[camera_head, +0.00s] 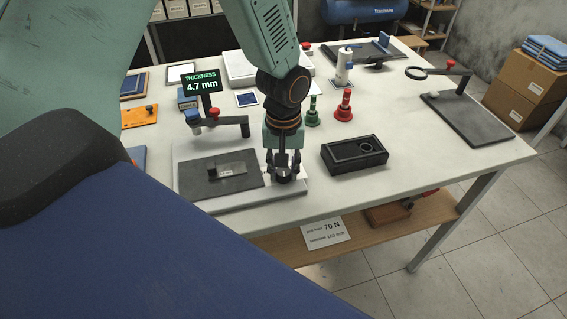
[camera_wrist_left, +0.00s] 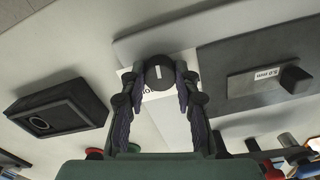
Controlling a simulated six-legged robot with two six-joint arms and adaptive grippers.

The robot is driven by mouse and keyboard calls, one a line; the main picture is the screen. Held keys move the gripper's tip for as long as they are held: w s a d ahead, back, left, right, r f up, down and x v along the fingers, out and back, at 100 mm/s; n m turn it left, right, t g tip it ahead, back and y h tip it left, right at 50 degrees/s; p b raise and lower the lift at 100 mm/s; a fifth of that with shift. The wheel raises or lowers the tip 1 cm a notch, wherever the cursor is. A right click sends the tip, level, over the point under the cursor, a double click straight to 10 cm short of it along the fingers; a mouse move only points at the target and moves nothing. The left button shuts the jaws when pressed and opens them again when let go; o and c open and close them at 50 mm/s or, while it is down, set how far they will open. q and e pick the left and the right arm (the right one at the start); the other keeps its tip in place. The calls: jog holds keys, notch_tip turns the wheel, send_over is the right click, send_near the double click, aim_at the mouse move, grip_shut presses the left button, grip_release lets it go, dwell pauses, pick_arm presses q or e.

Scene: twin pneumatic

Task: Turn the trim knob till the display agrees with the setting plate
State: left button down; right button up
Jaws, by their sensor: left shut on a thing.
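My left gripper (camera_head: 284,165) points down at the right end of the grey base. It is shut on the black round trim knob (camera_wrist_left: 160,72), whose white pointer line shows between the fingers in the left wrist view. The setting plate (camera_head: 231,169) is a small light label beside a black block on the dark grey plate (camera_head: 200,185). My right gripper is not in view.
A black box with a round opening (camera_head: 340,160) stands right of the gripper. A green (camera_head: 312,112) and a red knobbed piece (camera_head: 344,106) stand behind it. The table's front right is clear.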

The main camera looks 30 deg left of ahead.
pick_arm(q)
jog(key=m+p, duration=0.3)
jog(key=shift+r+m, duration=0.15)
jog(key=shift+m, duration=0.25)
jog(key=m+p, duration=0.2)
jog(key=m, duration=0.1)
jog(key=shift+m, duration=0.3)
jog(key=m+p, duration=0.1)
jog(key=m, duration=0.2)
jog(key=shift+m+p, duration=0.3)
jog(key=shift+f+m+p, duration=0.2)
jog(key=shift+m+p, duration=0.25)
jog(key=shift+m, duration=1.75)
jog(key=c, duration=1)
grip_release()
jog(key=shift+w, duration=0.1)
jog(key=shift+r, duration=0.1)
